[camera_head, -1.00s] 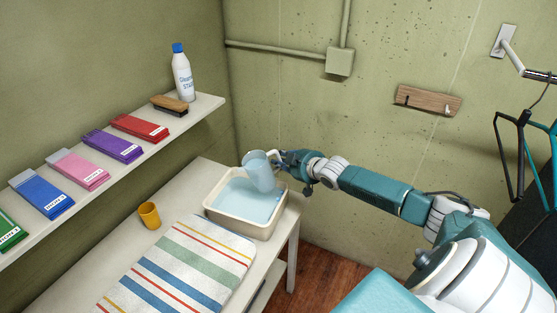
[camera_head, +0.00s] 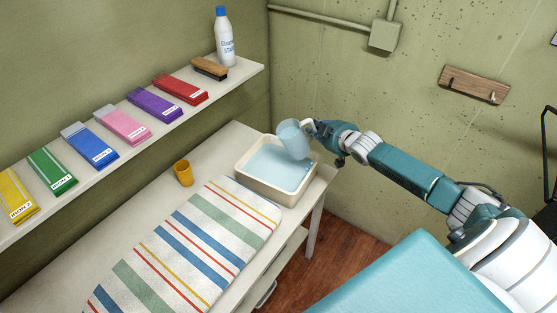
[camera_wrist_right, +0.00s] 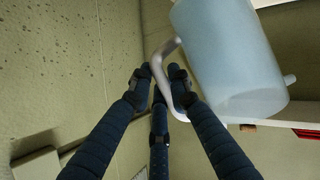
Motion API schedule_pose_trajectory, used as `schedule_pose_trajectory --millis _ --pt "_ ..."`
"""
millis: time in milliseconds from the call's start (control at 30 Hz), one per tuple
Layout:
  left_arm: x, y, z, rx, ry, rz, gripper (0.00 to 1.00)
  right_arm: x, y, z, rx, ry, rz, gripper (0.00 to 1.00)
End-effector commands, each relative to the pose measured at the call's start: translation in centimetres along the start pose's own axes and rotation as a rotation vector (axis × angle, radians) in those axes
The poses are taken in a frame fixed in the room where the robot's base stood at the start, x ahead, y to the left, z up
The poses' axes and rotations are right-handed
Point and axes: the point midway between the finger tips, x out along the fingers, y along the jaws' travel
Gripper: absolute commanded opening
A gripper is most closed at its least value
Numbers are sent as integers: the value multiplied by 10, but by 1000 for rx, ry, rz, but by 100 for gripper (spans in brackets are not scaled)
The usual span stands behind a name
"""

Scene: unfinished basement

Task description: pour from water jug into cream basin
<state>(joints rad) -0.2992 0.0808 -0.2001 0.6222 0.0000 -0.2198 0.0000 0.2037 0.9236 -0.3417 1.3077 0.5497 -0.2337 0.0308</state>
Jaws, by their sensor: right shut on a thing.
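The water jug (camera_head: 293,141) is translucent blue-grey and tilted over the right back part of the cream basin (camera_head: 262,188). The basin stands on the bench and holds pale blue water (camera_head: 278,165). No stream between jug and basin can be made out. My right gripper (camera_head: 318,129) is shut on the jug's handle, to the right of the jug. In the right wrist view the jug (camera_wrist_right: 228,62) fills the upper right, and the dark fingers of the right gripper (camera_wrist_right: 160,78) meet at its pale handle. My left gripper is not in view.
The shelf (camera_head: 110,175) above carries several coloured packets, a brush (camera_head: 210,69) and a white bottle (camera_head: 225,40). A wooden hook rack (camera_head: 474,85) hangs on the wall.

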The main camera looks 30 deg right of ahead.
Motion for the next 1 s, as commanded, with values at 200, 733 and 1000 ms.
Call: schedule_pose_trajectory --millis 200,733,1000 --pt "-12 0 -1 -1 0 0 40 -3 3 -10 -39 -2 18 0" --pt "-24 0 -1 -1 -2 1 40 -5 6 -13 -106 -17 47 0" --pt "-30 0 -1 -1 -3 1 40 -6 6 -16 -131 -23 57 0"
